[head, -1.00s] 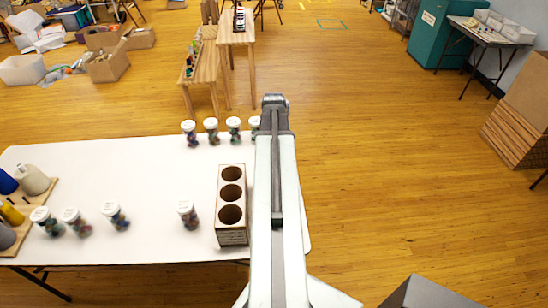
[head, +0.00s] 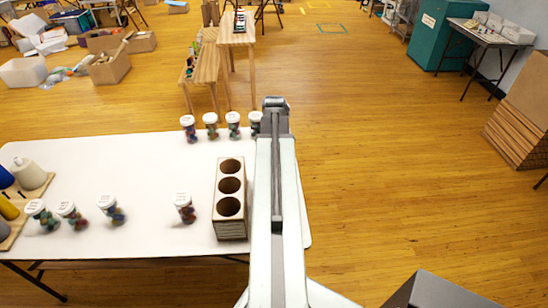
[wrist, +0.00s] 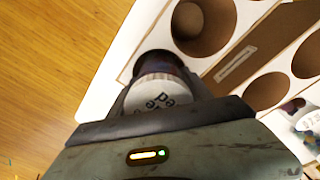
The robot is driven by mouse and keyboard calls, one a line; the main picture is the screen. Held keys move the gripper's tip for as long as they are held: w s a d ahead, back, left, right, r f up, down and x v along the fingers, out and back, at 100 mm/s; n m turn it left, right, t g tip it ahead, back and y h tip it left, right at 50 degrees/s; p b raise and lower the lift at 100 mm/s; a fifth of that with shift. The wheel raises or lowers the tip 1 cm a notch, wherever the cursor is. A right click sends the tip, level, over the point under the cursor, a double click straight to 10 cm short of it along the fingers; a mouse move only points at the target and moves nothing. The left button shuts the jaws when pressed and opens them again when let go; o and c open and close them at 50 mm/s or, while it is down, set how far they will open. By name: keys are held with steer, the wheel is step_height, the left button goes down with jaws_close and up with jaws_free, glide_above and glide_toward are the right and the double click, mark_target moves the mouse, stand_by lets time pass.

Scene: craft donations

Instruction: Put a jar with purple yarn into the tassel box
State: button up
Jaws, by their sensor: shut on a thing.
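In the wrist view my gripper (wrist: 165,122) is shut on a jar whose white, printed lid (wrist: 157,92) faces the camera. The jar's dark contents barely show, so I cannot tell their colour. The lid is at a dark round hole of a white-edged box (wrist: 148,32); I cannot tell whether the jar is inside or above it. A second holed box (wrist: 234,101) lies to the right. In the head view a box with three empty holes (head: 231,168) stands left of my arm, which hides my gripper and the held jar. I cannot tell which box is the tassel box.
On the white table (head: 150,160), several white-lidded jars stand in a back row (head: 211,126) and others stand nearer, including one (head: 185,209) left of the box.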

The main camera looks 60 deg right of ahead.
steer(key=shift+s+a+f, duration=0.75)
steer(key=shift+s+a, duration=0.05)
steer(key=o, duration=1.5)
steer(key=shift+w+d+r+p, duration=0.2)
steer(key=shift+r+p, duration=0.3)
steer(key=shift+p, duration=0.25)
steer(key=r+p, duration=0.2)
steer(key=p, duration=0.1)
steer(key=r+p, duration=0.6)
steer(key=shift+w+d+r, duration=0.25)
steer(key=shift+d, duration=0.05)
steer(key=shift+f, duration=0.1)
steer(key=shift+w, duration=0.1)
